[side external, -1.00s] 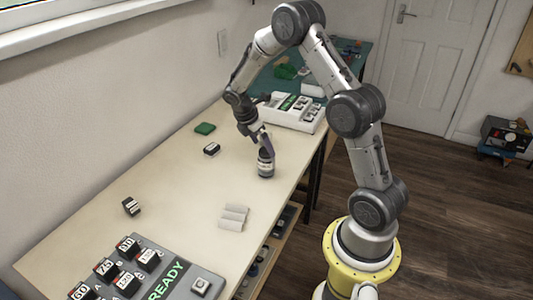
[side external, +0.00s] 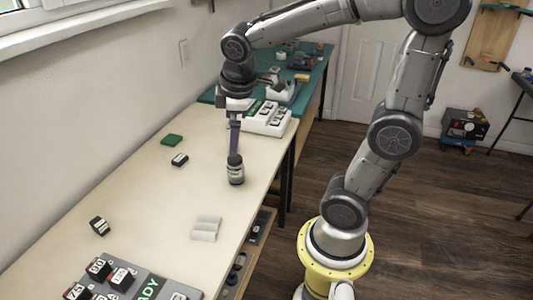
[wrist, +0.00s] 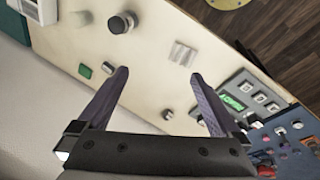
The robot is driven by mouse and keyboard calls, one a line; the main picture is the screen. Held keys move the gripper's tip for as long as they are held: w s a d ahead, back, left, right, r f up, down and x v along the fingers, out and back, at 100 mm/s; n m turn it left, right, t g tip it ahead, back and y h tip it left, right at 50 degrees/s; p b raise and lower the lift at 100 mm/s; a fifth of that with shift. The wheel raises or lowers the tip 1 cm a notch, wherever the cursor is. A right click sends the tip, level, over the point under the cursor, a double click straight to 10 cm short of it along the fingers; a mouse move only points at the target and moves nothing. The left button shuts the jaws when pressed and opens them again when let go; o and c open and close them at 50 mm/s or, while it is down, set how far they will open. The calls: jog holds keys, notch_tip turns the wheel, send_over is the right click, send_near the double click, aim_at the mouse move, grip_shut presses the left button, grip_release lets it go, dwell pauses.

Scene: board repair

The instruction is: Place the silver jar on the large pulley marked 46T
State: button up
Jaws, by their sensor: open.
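A small silver-grey jar (side external: 236,176) with a dark band stands upright on the cream bench, near its right edge. In the wrist view the jar (wrist: 121,22) lies beyond the fingertips, toward the top left, and is not between the fingers. My gripper (wrist: 158,80) is open and empty. In the side view my gripper (side external: 234,152) points down, with its purple fingers overlapping the jar's top. The wrist view shows the two apart. I cannot make out a large pulley marked 46T in either view.
A white ribbed piece (side external: 206,228), a green block (side external: 172,140) and small black labelled blocks (side external: 179,160) lie on the bench. A grey READY panel (side external: 147,287) is at the front and a white panel (side external: 268,116) at the back.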

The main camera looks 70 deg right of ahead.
jog(key=s+a+r+m+t+y, duration=0.1)
jog(key=s+a+m+t+y, duration=0.1)
jog(key=s+a, duration=0.5)
jog(key=s+m+t, duration=0.1)
jog(key=s+m, duration=0.1)
jog(key=s, duration=0.1)
jog(key=shift+s+m, duration=0.3)
jog(key=shift+m, duration=0.1)
